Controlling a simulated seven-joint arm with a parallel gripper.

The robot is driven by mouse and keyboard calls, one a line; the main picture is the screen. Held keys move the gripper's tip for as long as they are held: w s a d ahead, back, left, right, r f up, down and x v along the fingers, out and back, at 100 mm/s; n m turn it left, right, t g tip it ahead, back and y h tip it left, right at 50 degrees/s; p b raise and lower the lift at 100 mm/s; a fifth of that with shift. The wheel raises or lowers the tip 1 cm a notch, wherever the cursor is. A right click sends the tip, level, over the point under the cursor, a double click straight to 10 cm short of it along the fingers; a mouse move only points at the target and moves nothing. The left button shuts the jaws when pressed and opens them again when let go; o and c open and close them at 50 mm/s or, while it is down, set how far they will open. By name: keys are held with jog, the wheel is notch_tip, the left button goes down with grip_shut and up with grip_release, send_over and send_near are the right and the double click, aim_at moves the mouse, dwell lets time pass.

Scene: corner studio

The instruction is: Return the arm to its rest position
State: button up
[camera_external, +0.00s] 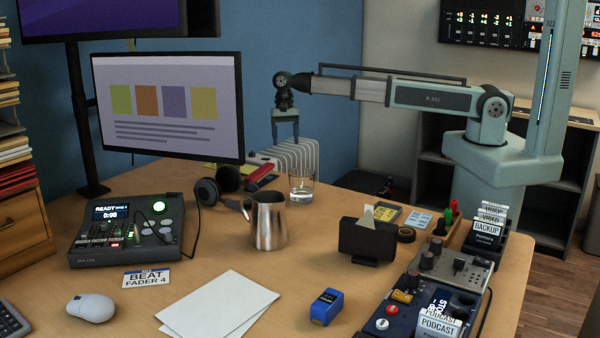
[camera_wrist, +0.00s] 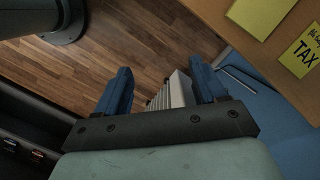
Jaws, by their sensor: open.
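My gripper (camera_external: 285,138) hangs at the end of my outstretched arm in the external view, pointing down near the back of the desk. It appears above the height of the glass and headphones, near the blue wall. In the wrist view my gripper (camera_wrist: 160,85) shows two blue fingers spread apart with nothing held between them. Below the fingers are wood floor and a white ribbed radiator (camera_wrist: 178,92), which lies partly behind the right finger. The radiator also shows in the external view (camera_external: 292,157), behind the desk.
The desk (camera_external: 190,262) holds a glass (camera_external: 301,187), a metal pitcher (camera_external: 268,225), headphones (camera_external: 208,190), a black card holder (camera_external: 367,241) and a blue box (camera_external: 326,306). A monitor (camera_external: 168,105) stands left of my gripper. Yellow notes (camera_wrist: 262,14) lie on the desk edge.

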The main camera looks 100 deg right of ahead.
jog(key=s+a+f+n+g, duration=0.1)
jog(key=s+a+f+n, duration=0.3)
jog(key=f, duration=0.5)
jog(key=s+a+f+n+g, duration=0.1)
jog(key=s+a+f, duration=0.55)
jog(key=f, duration=0.25)
jog(key=s+a+f+n+g, duration=0.1)
jog(key=s+a+f+n, duration=0.2)
jog(key=s+a+f, duration=0.45)
jog(key=s+a+f+n+g, duration=0.1)
jog(key=s+a+f+n, duration=0.1)
jog(key=s+f, duration=0.3)
jog(key=s+a+f+n+g+h, duration=0.1)
jog(key=s+a+f+n, duration=0.2)
jog(key=s, duration=1)
jog(key=s+a+f+n+g, duration=0.1)
jog(key=s+a+f+n, duration=0.1)
jog(key=s+f+n, duration=0.2)
jog(key=s+f, duration=0.3)
jog(key=s, duration=0.2)
jog(key=shift+s+a+n+g+h, duration=0.25)
jog(key=shift+n+g+h, duration=0.05)
jog(key=shift+n+g, duration=0.1)
